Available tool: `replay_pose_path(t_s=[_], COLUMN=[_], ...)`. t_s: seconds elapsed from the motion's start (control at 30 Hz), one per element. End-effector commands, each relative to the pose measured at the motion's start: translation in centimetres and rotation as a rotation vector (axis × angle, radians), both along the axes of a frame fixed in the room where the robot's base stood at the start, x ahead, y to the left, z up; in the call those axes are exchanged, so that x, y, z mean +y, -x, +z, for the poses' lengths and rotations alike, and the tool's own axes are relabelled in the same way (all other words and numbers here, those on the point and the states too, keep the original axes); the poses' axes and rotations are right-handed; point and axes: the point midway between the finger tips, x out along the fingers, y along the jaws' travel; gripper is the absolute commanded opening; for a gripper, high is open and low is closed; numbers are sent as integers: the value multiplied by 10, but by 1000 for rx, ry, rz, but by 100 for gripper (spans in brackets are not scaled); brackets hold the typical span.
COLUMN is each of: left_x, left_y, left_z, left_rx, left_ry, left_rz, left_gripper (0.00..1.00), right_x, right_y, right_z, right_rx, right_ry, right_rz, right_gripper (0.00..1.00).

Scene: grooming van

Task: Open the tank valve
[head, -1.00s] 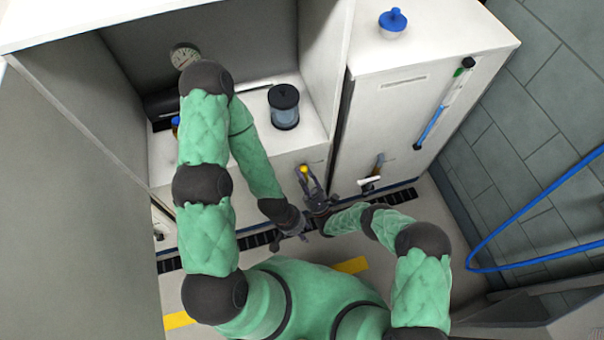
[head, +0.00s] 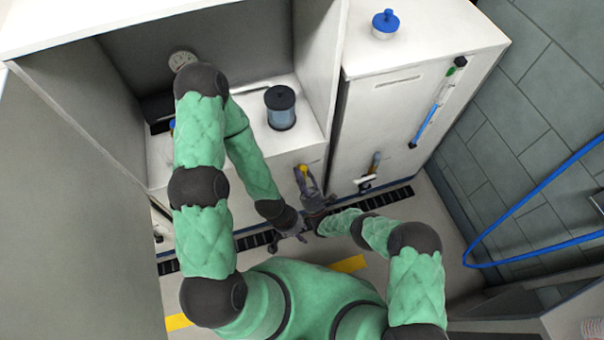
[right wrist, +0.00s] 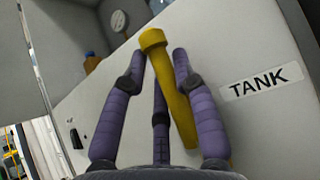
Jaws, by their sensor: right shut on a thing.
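The tank valve's yellow handle (head: 303,169) is on the white cabinet front below the open bay. In the right wrist view, the handle (right wrist: 178,100) runs slanted between the purple fingers, its wider end at the top. A "TANK" label (right wrist: 265,82) is on the panel to its right. My right gripper (head: 304,176) is shut on the handle; its fingers also show in the right wrist view (right wrist: 160,60). My left gripper (head: 289,238) hangs low, just below and left of the right one, away from the handle. Its fingers are too small to judge.
A dark-lidded clear canister (head: 281,108) stands on the shelf above the valve. A pressure gauge (head: 182,60) is on the bay's back wall. A blue-topped container (head: 385,24) stands on the right cabinet. A blue hose (head: 530,200) hangs at the right wall.

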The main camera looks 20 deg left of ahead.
Motion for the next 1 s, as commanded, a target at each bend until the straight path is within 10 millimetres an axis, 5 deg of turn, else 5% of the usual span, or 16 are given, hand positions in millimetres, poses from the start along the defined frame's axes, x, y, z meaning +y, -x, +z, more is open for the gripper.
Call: replay_pose_path(t_s=[0.03, 0.07, 0.13, 0.53, 1.0], left_x=[0, 0, 0, 0, 0], left_y=[0, 0, 0, 0, 0], left_z=[0, 0, 0, 0, 0], left_rx=[0, 0, 0, 0, 0], left_ry=[0, 0, 0, 0, 0], left_rz=[0, 0, 0, 0, 0], left_gripper=[40, 40, 40, 40, 40], right_x=[0, 0, 0, -3, -35], right_y=[3, 3, 2, 3, 34], right_z=[-2, -2, -2, -5, -49], right_rx=[7, 7, 7, 3, 4], right_ry=[-2, -2, -2, -2, -2], right_rz=[5, 5, 4, -2, -1], right_gripper=[0, 37, 50, 50, 50])
